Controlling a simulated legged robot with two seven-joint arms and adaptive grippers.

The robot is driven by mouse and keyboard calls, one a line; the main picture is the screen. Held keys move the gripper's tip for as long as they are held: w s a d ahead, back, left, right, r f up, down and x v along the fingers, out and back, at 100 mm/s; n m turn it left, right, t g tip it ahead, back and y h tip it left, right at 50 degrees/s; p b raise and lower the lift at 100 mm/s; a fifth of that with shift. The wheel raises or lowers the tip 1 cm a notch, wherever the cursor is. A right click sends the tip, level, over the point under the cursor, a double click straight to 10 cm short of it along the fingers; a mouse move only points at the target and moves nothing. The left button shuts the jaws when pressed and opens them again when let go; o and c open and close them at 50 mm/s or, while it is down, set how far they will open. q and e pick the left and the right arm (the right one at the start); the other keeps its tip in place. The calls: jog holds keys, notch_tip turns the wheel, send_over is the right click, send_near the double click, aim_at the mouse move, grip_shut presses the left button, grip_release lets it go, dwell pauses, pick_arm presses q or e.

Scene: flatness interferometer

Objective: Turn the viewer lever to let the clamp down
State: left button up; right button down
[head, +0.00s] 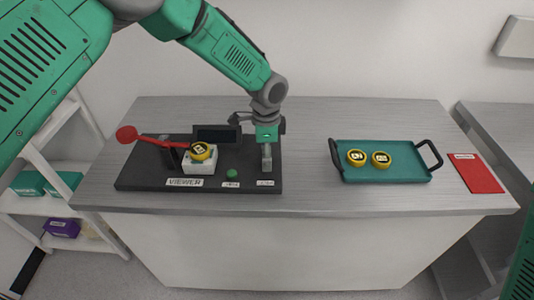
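The viewer lever is a red arm with a round knob (127,134) at the left end of the black viewer base (130,178). It slants from the knob down to the right, toward a dark post beside a white block (199,166). A yellow-rimmed disc (200,151) sits on that block, at the lever's inner end; I cannot make out whether the clamp touches it. My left gripper (266,143) is over the right end of the base, at a grey upright piece, well away from the lever. Its fingers are too small to read. My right gripper is out of view.
A dark display (217,134) stands behind the block, and a green button (231,175) is at the front. A teal tray (400,175) with black handles holds two yellow-rimmed discs (357,158) (381,160). A red mat (477,175) lies at the right. The table between base and tray is clear.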

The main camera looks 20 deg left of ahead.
pick_arm(q)
jog(key=shift+w, duration=0.1)
dwell(0.4)
jog(key=o, duration=1.2)
jog(key=shift+a, duration=0.1)
jog(key=shift+r, duration=0.4)
notch_tip(320, 180, up, 11)
jog(key=shift+r, duration=0.1)
